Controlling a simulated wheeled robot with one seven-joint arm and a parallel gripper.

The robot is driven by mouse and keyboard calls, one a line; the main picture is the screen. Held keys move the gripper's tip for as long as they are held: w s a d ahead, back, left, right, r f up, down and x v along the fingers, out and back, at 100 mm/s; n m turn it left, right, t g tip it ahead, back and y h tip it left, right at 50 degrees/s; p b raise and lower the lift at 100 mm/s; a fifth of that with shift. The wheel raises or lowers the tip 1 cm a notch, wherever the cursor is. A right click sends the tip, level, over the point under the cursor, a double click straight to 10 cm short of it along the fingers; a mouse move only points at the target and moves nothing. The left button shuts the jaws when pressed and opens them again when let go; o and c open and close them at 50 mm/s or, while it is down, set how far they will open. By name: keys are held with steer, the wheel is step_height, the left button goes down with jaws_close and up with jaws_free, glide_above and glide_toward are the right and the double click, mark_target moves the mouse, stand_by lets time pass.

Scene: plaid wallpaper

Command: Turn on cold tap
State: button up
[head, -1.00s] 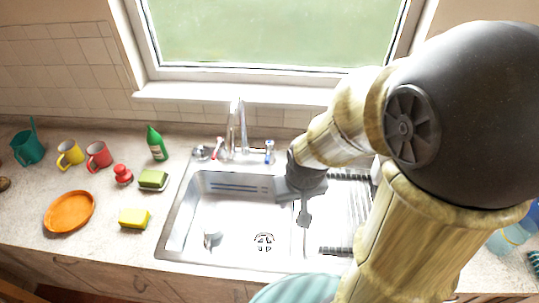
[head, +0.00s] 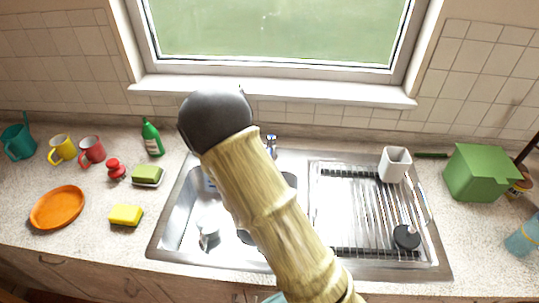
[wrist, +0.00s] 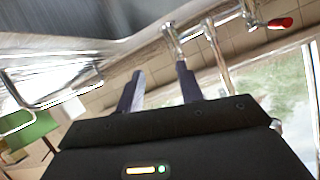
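The cold tap handle with a blue mark (head: 271,146) stands at the back rim of the sink in the head view, just right of my arm. In the wrist view a metal tap post (wrist: 172,38) rises just beyond my fingertips; I take it as the cold tap, though no blue shows. The spout (wrist: 216,50) and the red tap handle (wrist: 281,22) show to its right. My gripper (wrist: 159,72) has its two fingers apart with nothing between them, short of the post. In the head view my arm hides the spout, the red tap and most of my gripper.
The sink (head: 180,225) has a drying rack (head: 345,210) at its right with a white cup (head: 395,164). A green box (head: 477,172) stands farther right. A green bottle (head: 152,138), sponges, mugs and an orange plate (head: 58,207) are at the left.

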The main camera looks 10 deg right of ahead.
steer(key=t, duration=0.1)
steer(key=a+t+h+b, duration=0.1)
steer(key=t, duration=0.1)
steer(key=n+t, duration=0.1)
steer(key=shift+s+a+t+b, duration=0.3)
steer(key=shift+s+a, duration=0.05)
steer(key=shift+s, duration=0.05)
steer(key=shift+w+f+b, duration=0.15)
steer(key=shift+w+b, duration=0.05)
steer(key=shift+b, duration=0.35)
steer(key=b+x, duration=0.3)
steer(key=x, duration=1.4)
steer(key=shift+d, duration=0.2)
jaws_close()
